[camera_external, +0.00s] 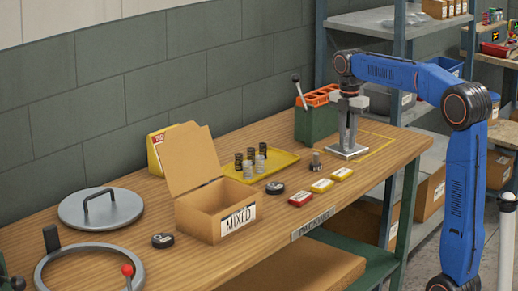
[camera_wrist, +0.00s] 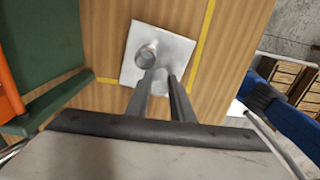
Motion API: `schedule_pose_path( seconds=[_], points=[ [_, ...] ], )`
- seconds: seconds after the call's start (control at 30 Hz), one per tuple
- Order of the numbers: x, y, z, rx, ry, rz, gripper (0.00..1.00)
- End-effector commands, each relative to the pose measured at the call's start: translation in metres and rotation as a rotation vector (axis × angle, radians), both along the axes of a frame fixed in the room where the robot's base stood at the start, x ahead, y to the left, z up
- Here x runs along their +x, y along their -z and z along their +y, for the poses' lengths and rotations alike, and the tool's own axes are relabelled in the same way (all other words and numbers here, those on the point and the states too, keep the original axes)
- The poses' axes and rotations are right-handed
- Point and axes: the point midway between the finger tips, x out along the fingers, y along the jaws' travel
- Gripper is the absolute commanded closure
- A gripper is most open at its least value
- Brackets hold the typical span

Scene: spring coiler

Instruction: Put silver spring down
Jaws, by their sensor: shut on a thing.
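My gripper (camera_external: 347,143) points straight down at the right end of the bench, over a square silver plate (camera_external: 358,154). It is shut on the silver spring, which is hard to make out between the fingers in the outside view. In the wrist view my gripper (camera_wrist: 164,76) reaches to a round silver piece, seemingly the silver spring (camera_wrist: 147,54), over the silver plate (camera_wrist: 176,44). I cannot tell whether the spring touches the plate. Several dark and silver springs (camera_external: 247,171) stand on a yellow tray (camera_external: 285,158).
A yellow outline (camera_external: 384,147) surrounds the plate area. A green lever press (camera_external: 316,124) with an orange top stands behind left. An open MIXED box (camera_external: 200,217) stands farther left.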

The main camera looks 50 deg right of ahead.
Motion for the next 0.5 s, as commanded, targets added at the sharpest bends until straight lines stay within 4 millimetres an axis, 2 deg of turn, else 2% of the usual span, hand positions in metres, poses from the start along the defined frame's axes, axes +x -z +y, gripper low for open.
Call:
schedule_pose_path(
  seconds=[0.3,0.33,0.4,0.5],
  points=[
    [0.0002,0.0020,-0.0001,0.000,0.000,-0.001,1.00],
    [0.0003,0.0023,-0.0001,0.000,0.000,-0.001,0.77],
    [0.0003,0.0020,-0.0001,0.000,0.000,-0.001,0.60],
    [0.0003,0.0020,-0.0001,0.000,0.000,-0.001,0.60]
  ],
)
